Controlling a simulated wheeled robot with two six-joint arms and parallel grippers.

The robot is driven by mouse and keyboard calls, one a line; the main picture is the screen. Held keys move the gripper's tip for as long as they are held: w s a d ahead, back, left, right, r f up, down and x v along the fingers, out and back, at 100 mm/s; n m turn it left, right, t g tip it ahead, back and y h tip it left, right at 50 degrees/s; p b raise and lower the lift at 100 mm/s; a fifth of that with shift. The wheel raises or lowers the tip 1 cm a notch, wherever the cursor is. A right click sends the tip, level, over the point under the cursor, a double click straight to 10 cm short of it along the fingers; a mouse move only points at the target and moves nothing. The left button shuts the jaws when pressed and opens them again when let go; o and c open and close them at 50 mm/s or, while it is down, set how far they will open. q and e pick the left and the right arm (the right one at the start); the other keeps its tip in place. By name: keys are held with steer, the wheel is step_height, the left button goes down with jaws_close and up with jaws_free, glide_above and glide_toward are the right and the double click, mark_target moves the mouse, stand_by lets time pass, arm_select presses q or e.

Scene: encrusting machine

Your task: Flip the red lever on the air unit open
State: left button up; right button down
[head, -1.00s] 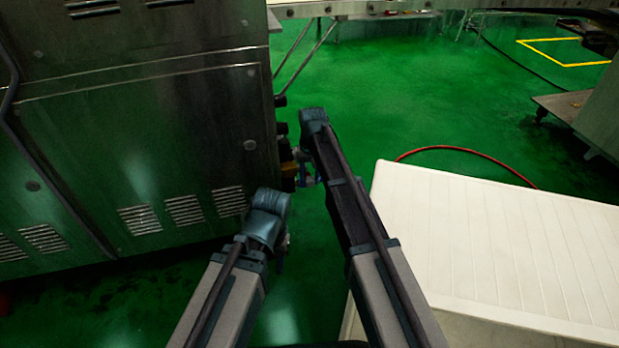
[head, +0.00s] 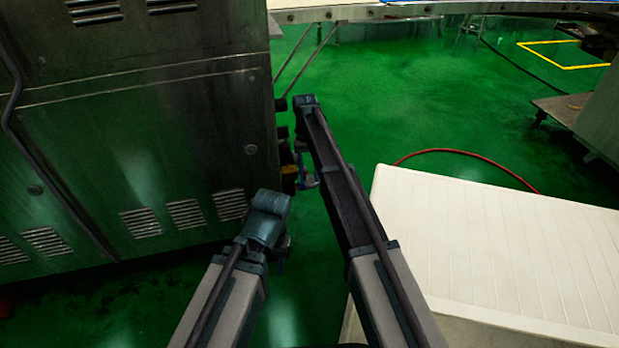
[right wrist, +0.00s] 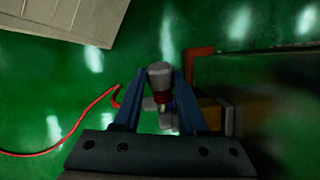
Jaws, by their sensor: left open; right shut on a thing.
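The air unit, with brass-coloured and dark parts (head: 288,172), is at the right edge of the steel machine in the head view. In the right wrist view its grey-capped part (right wrist: 159,72) is between the blue fingers of my right gripper (right wrist: 170,98), with a small red piece below the cap. The right gripper is shut on a part here; the fingers hide much of it, and I cannot tell the lever's angle. The right gripper also shows in the head view (head: 305,180). My left gripper (head: 283,255) is open, low beside the machine and mostly hidden by its own arm.
The steel machine (head: 150,130) fills the left. A white ribbed panel (head: 490,250) is at the right, with a red hose (head: 465,150) on the green floor behind it. A red bent part (right wrist: 199,52) is just right of the gripper in the right wrist view.

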mark_target(306, 169)
stand_by(0.3)
steer(key=shift+c, duration=2.3)
jaws_free()
steer(key=shift+r, duration=0.15)
steer(key=p+v, duration=1.3)
steer(key=shift+w+r, duration=0.25)
steer(key=shift+w, duration=0.05)
